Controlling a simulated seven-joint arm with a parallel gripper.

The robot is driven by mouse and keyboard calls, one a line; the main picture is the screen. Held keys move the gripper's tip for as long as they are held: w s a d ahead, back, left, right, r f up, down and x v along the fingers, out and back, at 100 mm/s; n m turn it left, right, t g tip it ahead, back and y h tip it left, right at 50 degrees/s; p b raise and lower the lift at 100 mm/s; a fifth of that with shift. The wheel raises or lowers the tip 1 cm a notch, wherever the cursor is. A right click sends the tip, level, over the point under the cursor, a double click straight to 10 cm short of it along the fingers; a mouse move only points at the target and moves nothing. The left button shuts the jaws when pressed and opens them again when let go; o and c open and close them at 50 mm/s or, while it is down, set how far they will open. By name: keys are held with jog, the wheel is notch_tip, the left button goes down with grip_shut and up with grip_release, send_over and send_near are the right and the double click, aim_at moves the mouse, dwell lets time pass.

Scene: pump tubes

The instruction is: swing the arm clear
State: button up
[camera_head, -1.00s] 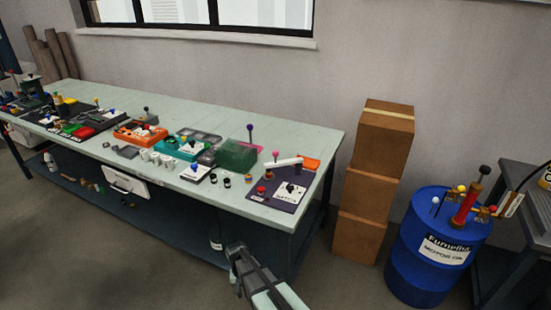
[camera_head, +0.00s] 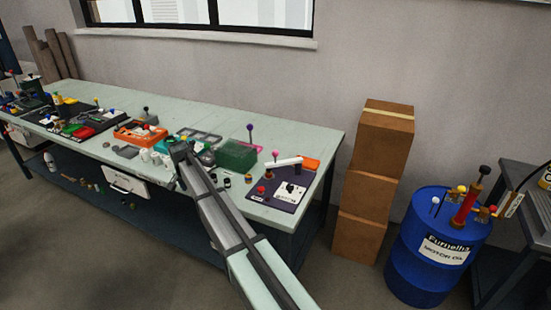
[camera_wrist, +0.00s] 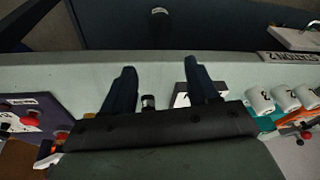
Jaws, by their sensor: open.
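My gripper (camera_head: 178,150) is over the middle of the pale green workbench (camera_head: 270,118), and my arm reaches up to it from the lower right. In the wrist view its two dark fingers (camera_wrist: 162,82) are spread apart with nothing held between them. A small black-and-silver cylinder (camera_wrist: 148,102) shows in the gap, beyond the fingers. My gripper hides most of the white panel of the teal station. A blue oil drum (camera_head: 432,265) with a red hand pump (camera_head: 467,205) stands at the right, well apart from my arm.
White cups (camera_wrist: 285,98) stand close to one finger. A dark green box (camera_head: 236,156) and a purple board (camera_head: 284,190) lie right of my gripper, an orange tray (camera_head: 140,132) left. Stacked cardboard boxes (camera_head: 380,145) stand past the bench's right end.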

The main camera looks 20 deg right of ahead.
jog(key=w+d+r+m, duration=0.2)
jog(key=w+r, duration=0.2)
jog(key=r, duration=0.5)
jog(key=m+g, duration=0.3)
jog(key=m, duration=0.5)
send_near(275, 152)
jog(key=shift+w+d+f+y, duration=0.1)
jog(key=shift+w+d+y, duration=0.2)
jog(key=shift+d, duration=0.2)
notch_tip(275, 152, down, 13)
jog(key=shift+r, duration=0.1)
jog(key=shift+c, duration=0.4)
grip_shut()
